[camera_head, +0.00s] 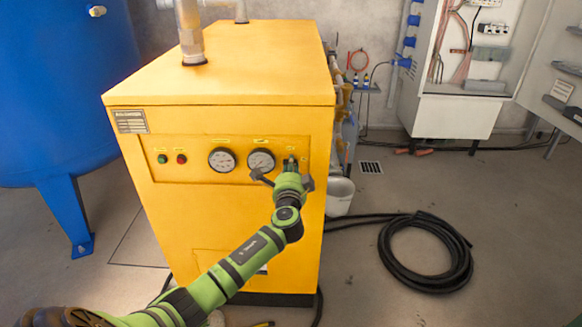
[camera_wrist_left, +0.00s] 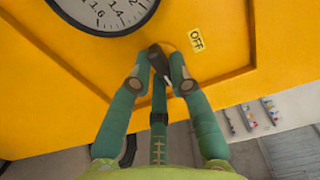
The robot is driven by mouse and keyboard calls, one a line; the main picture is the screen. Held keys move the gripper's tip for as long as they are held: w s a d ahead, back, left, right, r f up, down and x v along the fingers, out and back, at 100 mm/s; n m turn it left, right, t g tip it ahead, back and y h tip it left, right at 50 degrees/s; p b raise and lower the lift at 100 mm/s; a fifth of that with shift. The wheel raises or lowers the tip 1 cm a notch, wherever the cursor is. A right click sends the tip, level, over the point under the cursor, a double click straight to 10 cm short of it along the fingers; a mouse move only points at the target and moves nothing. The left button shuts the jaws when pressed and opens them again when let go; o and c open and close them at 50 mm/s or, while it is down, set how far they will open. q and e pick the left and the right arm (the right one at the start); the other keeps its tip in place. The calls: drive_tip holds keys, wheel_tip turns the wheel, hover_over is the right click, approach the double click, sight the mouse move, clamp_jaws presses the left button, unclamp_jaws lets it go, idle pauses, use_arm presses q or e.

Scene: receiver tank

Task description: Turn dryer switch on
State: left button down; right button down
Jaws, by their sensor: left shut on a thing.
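The yellow dryer (camera_head: 225,225) stands upright in the middle of the head view, its front panel carrying gauges and buttons. My left gripper (camera_head: 291,166) reaches the right end of that panel and covers most of the dryer switch there. In the left wrist view, my left gripper (camera_wrist_left: 161,68) is shut with its fingertips on either side of the dark switch knob (camera_wrist_left: 158,60). A yellow OFF label (camera_wrist_left: 196,39) is to the right of the knob. The knob's exact setting is partly hidden by the fingers. My right gripper is not in view.
Two round gauges (camera_head: 222,160) and a red button (camera_head: 181,158) sit left of the switch. A blue tank (camera_head: 60,90) stands at left. A coiled black hose (camera_head: 388,262) lies on the floor at right. An open electrical cabinet (camera_head: 455,117) stands at back right.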

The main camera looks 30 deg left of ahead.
use_arm(q)
drive_tip(key=c, duration=1.1)
unclamp_jaws()
drive_tip(key=shift+c, duration=0.2)
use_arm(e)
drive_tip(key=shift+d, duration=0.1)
use_arm(q)
drive_tip(key=v, duration=1.2)
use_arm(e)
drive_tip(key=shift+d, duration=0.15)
use_arm(q)
drive_tip(key=shift+f, duration=0.15)
